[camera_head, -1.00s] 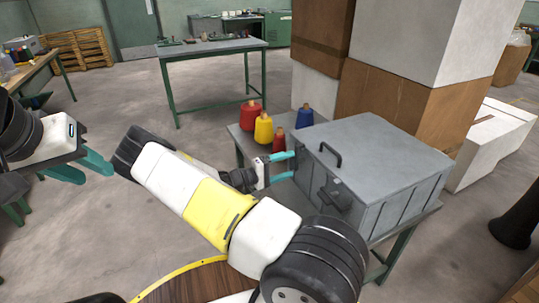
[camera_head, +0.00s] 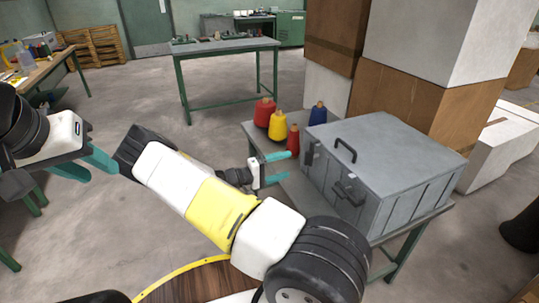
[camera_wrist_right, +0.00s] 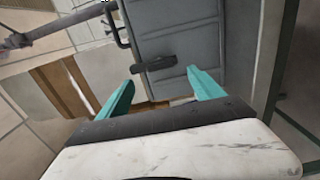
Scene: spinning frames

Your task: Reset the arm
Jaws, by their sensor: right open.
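My right gripper (camera_head: 285,166) is open and empty, beside the left end of a grey metal box (camera_head: 395,150) on a small table. In the right wrist view, my right gripper (camera_wrist_right: 160,78) has its teal fingers wide apart, facing the box front (camera_wrist_right: 182,35) and a dark latch (camera_wrist_right: 153,64), with no visible contact. My right arm (camera_head: 195,190) crosses the lower middle of the head view. My left gripper (camera_head: 84,166) is at the left edge, its teal fingers apart with nothing seen between them.
Red (camera_head: 264,111), yellow (camera_head: 277,126) and blue (camera_head: 317,114) thread spools, plus a second red one (camera_head: 293,141), stand close behind my right gripper. Stacked cartons (camera_head: 405,95) rise behind the box. A green-legged table (camera_head: 225,46) stands farther back. Floor between is clear.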

